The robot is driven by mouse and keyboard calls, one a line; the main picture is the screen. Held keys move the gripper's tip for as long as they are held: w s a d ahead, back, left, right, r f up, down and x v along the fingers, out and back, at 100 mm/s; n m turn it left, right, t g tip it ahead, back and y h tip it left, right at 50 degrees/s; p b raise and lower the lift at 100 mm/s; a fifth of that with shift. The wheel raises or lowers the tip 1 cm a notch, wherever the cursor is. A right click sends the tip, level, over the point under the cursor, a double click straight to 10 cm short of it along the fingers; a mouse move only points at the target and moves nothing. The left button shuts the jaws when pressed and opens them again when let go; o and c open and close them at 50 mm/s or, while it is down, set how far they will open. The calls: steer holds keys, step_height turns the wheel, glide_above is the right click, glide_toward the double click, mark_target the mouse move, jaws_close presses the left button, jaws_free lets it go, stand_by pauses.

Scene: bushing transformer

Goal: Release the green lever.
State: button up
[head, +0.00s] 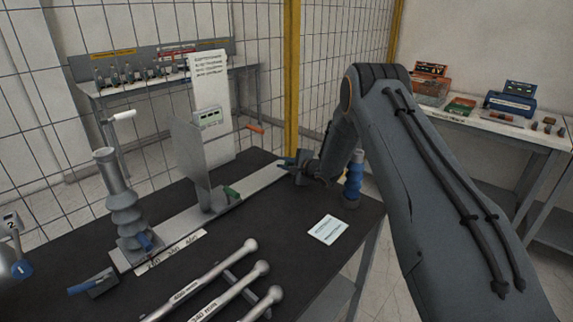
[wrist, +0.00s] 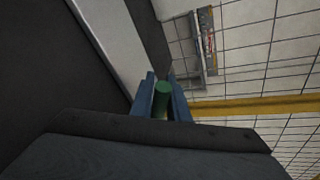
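A green lever (wrist: 162,98) stands between the two blue fingers of my gripper (wrist: 161,92) in the wrist view. It fills the gap between them, with a finger against each side, so my gripper looks shut on it. In the head view my gripper (head: 287,163) is at the far right end of the pale rail (head: 262,181); the lever there is mostly hidden by the gripper. A second green handle (head: 231,193) sits at the foot of the grey upright plate (head: 190,152) on the same rail.
A grey ribbed bushing (head: 122,208) stands at the rail's left end. Several ball-ended rods (head: 215,273) and a white card (head: 328,229) lie on the black table (head: 280,222). A wire fence (head: 255,70) with a yellow post (head: 291,75) is behind.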

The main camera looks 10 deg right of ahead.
mark_target(291, 165)
steer(key=shift+o, duration=0.4)
steer(key=shift+s+d+r, duration=0.1)
steer(key=shift+s, duration=0.05)
steer(key=b+v, duration=0.2)
steer(key=v, duration=0.5)
steer(key=shift+s+d, duration=0.1)
steer(key=shift+s, duration=0.1)
